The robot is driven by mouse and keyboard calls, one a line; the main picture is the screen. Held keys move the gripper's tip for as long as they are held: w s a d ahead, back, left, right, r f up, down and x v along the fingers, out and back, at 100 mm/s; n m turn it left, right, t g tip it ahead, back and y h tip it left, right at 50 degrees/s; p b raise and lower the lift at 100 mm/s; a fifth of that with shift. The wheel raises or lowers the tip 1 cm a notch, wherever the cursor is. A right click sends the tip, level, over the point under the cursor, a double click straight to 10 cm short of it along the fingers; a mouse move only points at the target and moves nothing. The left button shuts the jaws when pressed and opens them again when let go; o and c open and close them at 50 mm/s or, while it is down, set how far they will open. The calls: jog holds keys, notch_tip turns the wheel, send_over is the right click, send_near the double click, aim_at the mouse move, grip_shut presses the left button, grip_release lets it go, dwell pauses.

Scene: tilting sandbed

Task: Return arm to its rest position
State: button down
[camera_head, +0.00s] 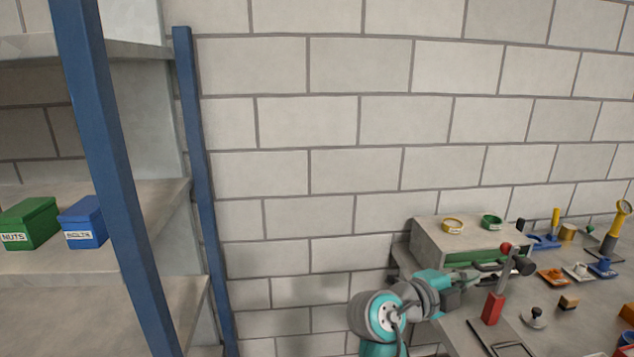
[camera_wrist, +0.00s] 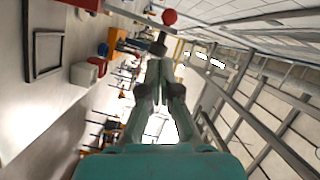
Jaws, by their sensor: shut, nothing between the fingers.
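My gripper (camera_wrist: 159,68) is shut and empty in the wrist view, its two teal-and-grey fingers meeting at the tips. In the head view my arm reaches in from the bottom middle, with my gripper (camera_head: 478,280) held over the near left part of the workbench. A lever with a red ball (camera_head: 506,248) stands by the gripper on a red base (camera_head: 492,310). The red ball (camera_wrist: 169,16) also shows just beyond the fingertips in the wrist view. I cannot tell whether the fingers touch the lever.
A grey box with a green drawer (camera_head: 430,242) stands behind the gripper, with a yellow and a green ring on top. Several small items lie on the workbench (camera_head: 460,335) to the right. A shelf with a blue post (camera_head: 205,190) holds green and blue bins at left.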

jog(key=s+a+f+n+t+y, duration=0.25)
jog(key=f+n, duration=0.35)
jog(key=f, duration=0.3)
jog(key=s+a+f+n+t+y, duration=0.1)
jog(key=s+f+n+t+y, duration=0.15)
jog(key=f+n, duration=0.55)
jog(key=s+a+f+n+t+y, duration=0.2)
jog(key=s+a+f+n+y, duration=0.25)
jog(key=s+f, duration=0.65)
jog(key=s+a+f+n+y, duration=0.1)
jog(key=s+a+n+y, duration=0.25)
jog(key=s, duration=0.75)
jog(key=s+a+n+y, duration=0.3)
jog(key=s+n, duration=0.2)
jog(key=s, duration=0.7)
jog(key=s+r+t, duration=0.1)
jog(key=s+r, duration=0.4)
jog(key=s, duration=0.2)
jog(key=shift+s+r+n, duration=0.2)
jog(key=shift+n, duration=0.2)
